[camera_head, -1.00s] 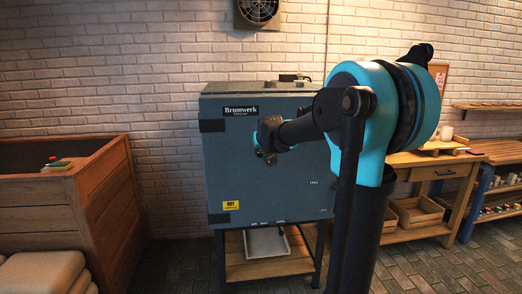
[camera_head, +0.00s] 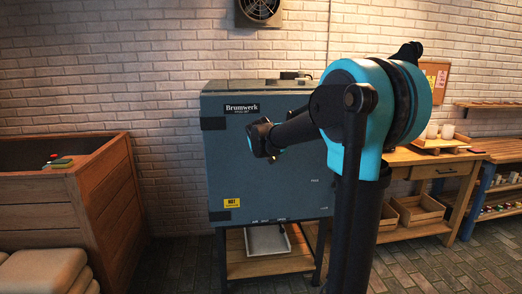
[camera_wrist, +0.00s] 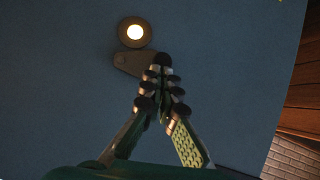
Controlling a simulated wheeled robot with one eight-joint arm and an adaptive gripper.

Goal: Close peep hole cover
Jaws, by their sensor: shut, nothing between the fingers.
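The blue-grey kiln (camera_head: 265,190) stands in the middle of the head view, with its door side facing me. In the wrist view, the peep hole (camera_wrist: 135,32) glows bright yellow-white inside a round rim and is uncovered. The dark peep hole cover (camera_wrist: 126,61) sits just below it in the picture, apart from the glowing opening. My gripper (camera_wrist: 162,66) is shut and empty, its fingertips at the right end of the cover. I cannot tell whether they touch it. In the head view, my arm hides the peep hole and its cover.
A wooden bin (camera_head: 80,205) stands to the left of the kiln. A wooden workbench (camera_head: 425,165) with cups on a tray (camera_head: 440,144) stands to the right. The kiln rests on a stand with a wooden shelf (camera_head: 270,265). Open floor lies in front.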

